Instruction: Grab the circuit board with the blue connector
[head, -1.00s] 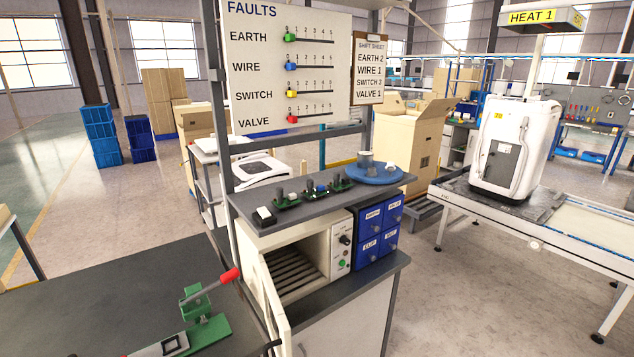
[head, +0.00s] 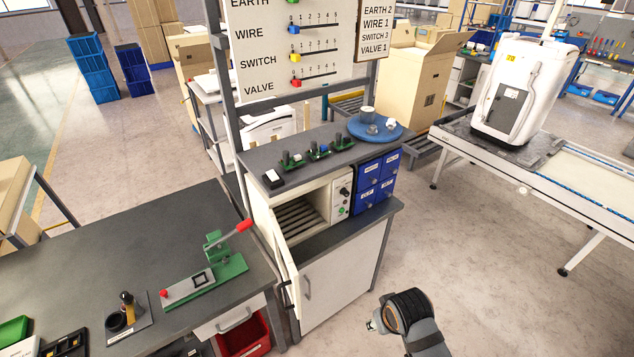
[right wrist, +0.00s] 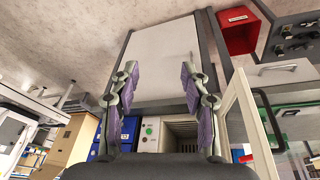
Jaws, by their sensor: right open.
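Three small green circuit boards stand in a row on the grey shelf (head: 245,157) above the oven in the head view. The middle circuit board (head: 318,153) shows a blue part, the blue connector as far as I can tell at this size. A left board (head: 291,161) and a right board (head: 341,143) stand beside it. My right arm enters at the bottom right of the head view, below and apart from the boards. In the right wrist view my right gripper (right wrist: 160,95) is open and empty, its purple pads apart. The boards do not show there. My left gripper is out of view.
An oven (head: 340,194) with its door swung open and blue drawers (head: 375,184) sit under the shelf. A blue round tray (head: 388,137) holds small parts at the shelf's right end. A workbench (head: 100,246) with a green lever press (head: 215,270) stands left.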

